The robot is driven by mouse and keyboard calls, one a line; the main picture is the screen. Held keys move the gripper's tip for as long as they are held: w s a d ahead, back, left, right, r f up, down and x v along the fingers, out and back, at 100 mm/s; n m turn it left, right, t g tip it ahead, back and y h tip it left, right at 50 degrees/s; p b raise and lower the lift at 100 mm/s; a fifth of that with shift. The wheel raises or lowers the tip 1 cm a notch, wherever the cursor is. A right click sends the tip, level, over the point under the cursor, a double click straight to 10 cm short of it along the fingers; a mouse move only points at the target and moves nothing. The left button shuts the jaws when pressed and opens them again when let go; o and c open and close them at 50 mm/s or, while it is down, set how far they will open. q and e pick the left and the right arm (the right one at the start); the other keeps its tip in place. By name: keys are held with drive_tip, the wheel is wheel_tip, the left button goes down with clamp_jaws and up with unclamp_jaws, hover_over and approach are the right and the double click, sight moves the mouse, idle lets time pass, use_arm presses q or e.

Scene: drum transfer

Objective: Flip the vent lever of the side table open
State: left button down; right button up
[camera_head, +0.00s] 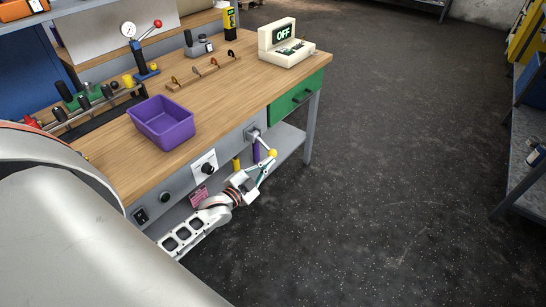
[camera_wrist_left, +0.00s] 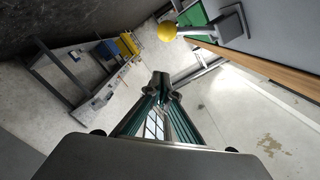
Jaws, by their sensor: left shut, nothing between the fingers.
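The vent lever (camera_head: 262,142) is on the grey front panel of the side table (camera_head: 224,147). Its pale arm runs from a square mount down and right to a yellow ball knob (camera_head: 272,153). In the left wrist view the yellow knob (camera_wrist_left: 167,32) shows at the top, with the lever's grey mount (camera_wrist_left: 230,24) to its right. My left gripper (camera_head: 269,164) is shut and empty, just below the knob in the head view. In the left wrist view the closed fingertips (camera_wrist_left: 161,84) appear apart from the knob. My right gripper is not in view.
A dial (camera_head: 207,168) on a white plate sits left of the lever on the panel. A green drawer (camera_head: 296,98) is to the right. A purple bin (camera_head: 162,122) and an OFF display box (camera_head: 286,42) stand on the tabletop.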

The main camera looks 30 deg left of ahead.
use_arm(q)
drive_tip(key=s, duration=0.5)
drive_tip(key=shift+a+r, duration=0.1)
drive_tip(key=shift+r, duration=0.1)
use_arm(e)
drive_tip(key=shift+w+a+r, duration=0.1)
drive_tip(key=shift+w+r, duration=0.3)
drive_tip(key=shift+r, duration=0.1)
